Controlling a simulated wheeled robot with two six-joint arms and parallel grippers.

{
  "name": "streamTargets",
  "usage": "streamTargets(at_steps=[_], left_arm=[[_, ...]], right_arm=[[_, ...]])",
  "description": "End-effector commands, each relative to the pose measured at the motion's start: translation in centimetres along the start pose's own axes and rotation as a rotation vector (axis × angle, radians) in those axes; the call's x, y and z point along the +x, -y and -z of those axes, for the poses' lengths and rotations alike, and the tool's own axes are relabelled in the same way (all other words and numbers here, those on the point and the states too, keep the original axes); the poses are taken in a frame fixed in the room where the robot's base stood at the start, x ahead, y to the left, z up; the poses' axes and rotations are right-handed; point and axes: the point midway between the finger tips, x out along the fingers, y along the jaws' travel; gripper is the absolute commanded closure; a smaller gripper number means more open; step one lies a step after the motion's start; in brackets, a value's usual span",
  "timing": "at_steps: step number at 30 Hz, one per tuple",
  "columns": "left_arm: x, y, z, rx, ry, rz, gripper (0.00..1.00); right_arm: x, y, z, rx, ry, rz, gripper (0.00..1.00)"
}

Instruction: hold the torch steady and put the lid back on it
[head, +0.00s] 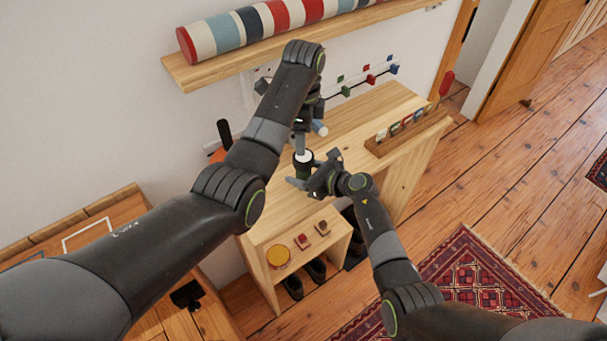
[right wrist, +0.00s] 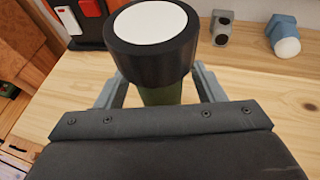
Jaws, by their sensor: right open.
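The torch (head: 302,172) stands upright on the wooden bench top. In the right wrist view it has a green body, a wide black head (right wrist: 150,60) and a white disc on top. My right gripper (head: 314,178) is low beside it. Its two open fingers reach along either side of the green body in the right wrist view. My left gripper (head: 302,135) points down just above the torch; I cannot tell whether its fingers are shut or hold anything. I cannot make out a separate lid.
A blue cylinder with a white end (right wrist: 284,38) and a grey elbow-shaped piece (right wrist: 221,28) lie behind the torch. A wooden rack with coloured tags (head: 405,132) stands at the right of the bench. A shelf with a striped roll (head: 270,22) hangs above.

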Motion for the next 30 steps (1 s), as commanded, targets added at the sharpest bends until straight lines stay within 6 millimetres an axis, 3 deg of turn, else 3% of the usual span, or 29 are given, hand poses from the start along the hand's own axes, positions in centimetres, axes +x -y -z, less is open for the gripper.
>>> streamTargets(at_steps=[4,18,25,30], left_arm=[[0.0,0.0,0.01,0.0,0.0,0.0,0.33],[0.0,0.0,0.01,0.0,0.0,0.0,0.33],[0.0,0.0,0.0,-0.043,0.0,0.0,0.33],[0.0,0.0,0.0,-0.228,0.0,0.0,0.33]], right_arm=[[0.0,-0.01,-0.02,0.0,0.001,0.0,0.38],[-0.03,0.0,0.0,0.001,0.0,0.0,0.99],[-0.03,0.0,0.0,0.001,0.0,0.0,1.0],[-0.04,0.0,0.01,0.001,0.0,0.0,1.0]])
